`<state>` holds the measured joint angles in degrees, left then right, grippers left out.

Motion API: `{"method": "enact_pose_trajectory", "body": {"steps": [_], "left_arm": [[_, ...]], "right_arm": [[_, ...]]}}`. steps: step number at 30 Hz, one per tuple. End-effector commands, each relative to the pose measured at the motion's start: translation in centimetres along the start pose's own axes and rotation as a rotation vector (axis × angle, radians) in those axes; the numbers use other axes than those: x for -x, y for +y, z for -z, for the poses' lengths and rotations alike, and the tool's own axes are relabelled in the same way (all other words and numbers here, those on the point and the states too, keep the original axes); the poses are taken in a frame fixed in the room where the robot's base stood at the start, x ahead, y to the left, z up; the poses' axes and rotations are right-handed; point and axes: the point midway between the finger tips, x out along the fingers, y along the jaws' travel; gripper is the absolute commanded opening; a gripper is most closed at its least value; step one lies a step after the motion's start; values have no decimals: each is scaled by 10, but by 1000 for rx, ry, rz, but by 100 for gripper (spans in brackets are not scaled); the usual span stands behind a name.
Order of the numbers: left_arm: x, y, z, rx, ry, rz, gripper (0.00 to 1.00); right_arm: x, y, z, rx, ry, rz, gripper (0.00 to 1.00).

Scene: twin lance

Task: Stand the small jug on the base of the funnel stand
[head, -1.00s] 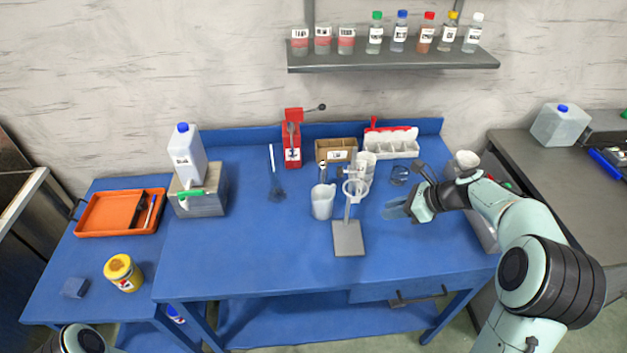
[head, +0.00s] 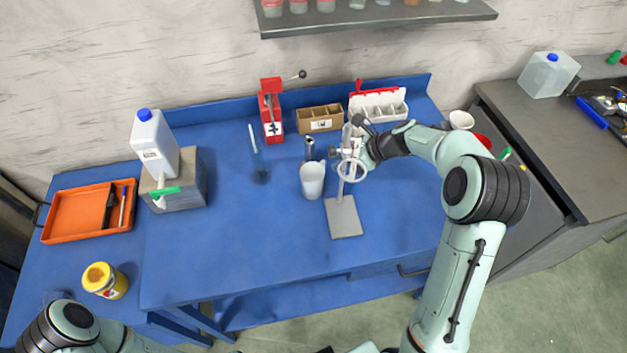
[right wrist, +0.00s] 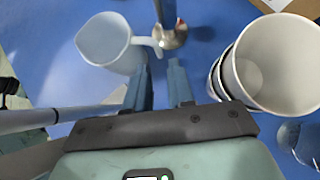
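The small white jug (head: 312,180) stands upright on the blue table, left of the funnel stand. In the right wrist view the jug (right wrist: 103,42) has its handle turned towards my fingers. The funnel stand has a flat grey base (head: 343,218), a rod and a white ring (head: 352,170); nothing stands on the base. My right gripper (right wrist: 160,65) is open and empty, its fingertips close to the jug's handle but seemingly apart from it. In the head view the stand's upper part partly hides this gripper (head: 350,153). My left gripper is out of view.
A metal cylinder (head: 309,148) stands behind the jug. A cardboard box (head: 320,119) and white rack (head: 378,104) are at the back. The table's front middle is clear.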

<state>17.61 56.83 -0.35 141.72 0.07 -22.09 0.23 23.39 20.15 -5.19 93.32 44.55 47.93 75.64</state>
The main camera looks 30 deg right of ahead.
Motion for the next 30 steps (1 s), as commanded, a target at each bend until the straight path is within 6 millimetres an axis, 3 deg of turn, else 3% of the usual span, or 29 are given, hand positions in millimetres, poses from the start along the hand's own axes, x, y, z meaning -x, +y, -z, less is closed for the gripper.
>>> {"method": "enact_pose_trajectory", "body": {"steps": [12,21,23,24,30], "left_arm": [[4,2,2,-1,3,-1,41],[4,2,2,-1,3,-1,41],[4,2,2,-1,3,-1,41],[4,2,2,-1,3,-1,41],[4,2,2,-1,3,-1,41]], "right_arm": [[-49,2,-7,1,-1,-1,23],[-54,2,-7,1,-1,1,23],[-54,2,-7,1,-1,1,3],[-54,2,-7,1,-1,1,0],[-53,2,-7,1,-1,1,0]]}}
